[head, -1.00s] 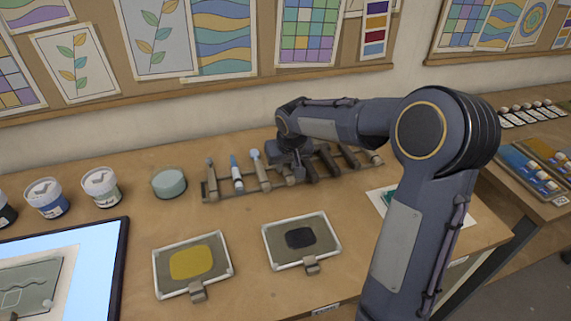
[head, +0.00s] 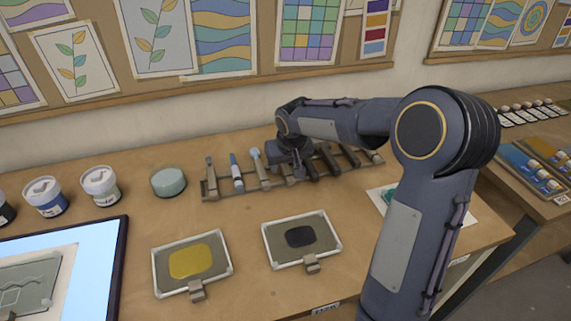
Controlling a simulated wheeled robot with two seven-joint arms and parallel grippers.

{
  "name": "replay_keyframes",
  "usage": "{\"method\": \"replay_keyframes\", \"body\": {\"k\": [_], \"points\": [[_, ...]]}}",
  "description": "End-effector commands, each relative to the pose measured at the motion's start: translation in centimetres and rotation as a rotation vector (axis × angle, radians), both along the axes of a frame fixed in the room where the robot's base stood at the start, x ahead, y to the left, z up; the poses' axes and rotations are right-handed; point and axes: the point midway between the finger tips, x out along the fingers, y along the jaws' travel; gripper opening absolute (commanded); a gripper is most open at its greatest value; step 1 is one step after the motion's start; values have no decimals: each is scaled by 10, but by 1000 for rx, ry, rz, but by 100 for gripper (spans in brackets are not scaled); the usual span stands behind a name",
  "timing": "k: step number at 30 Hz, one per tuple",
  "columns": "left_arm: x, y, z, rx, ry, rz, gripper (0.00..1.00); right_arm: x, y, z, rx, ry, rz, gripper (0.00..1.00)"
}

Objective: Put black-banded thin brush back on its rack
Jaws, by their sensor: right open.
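The brush rack (head: 212,190) lies along the back of the table with several brushes and tools resting across it. A blue-tipped brush (head: 236,172) and a pale-headed one (head: 260,170) lie in its left half. Darker handles (head: 329,160) lie in its right half. My right gripper (head: 296,176) points down at the middle of the rack, among the handles. Its jaws are open, though the fingertips are small and partly hidden by my wrist. I cannot make out a black band on any brush, so I cannot tell which is the black-banded thin one. My left gripper is not in view.
A yellow paint tray (head: 215,279) and a black paint tray (head: 325,229) lie in front of the rack. A round teal pot (head: 168,182) and paint jars (head: 101,186) stand to the left. A lit panel (head: 100,270) lies front left.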

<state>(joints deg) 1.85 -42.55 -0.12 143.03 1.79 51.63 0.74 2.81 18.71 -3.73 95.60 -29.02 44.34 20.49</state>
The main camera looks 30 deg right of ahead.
Motion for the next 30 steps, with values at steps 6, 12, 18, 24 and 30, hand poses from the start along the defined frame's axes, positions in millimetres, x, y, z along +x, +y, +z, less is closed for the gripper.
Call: {"method": "replay_keyframes", "body": {"k": [6, 12, 18, 24, 30], "points": [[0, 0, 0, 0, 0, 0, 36, -8, 2, 22, 0, -5, -1, 45], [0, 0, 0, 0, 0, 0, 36, -20, 5, 54, 1, -4, 1, 45], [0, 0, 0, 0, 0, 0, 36, -27, 7, 71, 0, -2, 1, 45], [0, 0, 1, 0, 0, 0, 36, -31, 7, 74, 3, -3, 1, 45], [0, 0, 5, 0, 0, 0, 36, -89, 21, 88, 86, -23, 29, 45]]}}
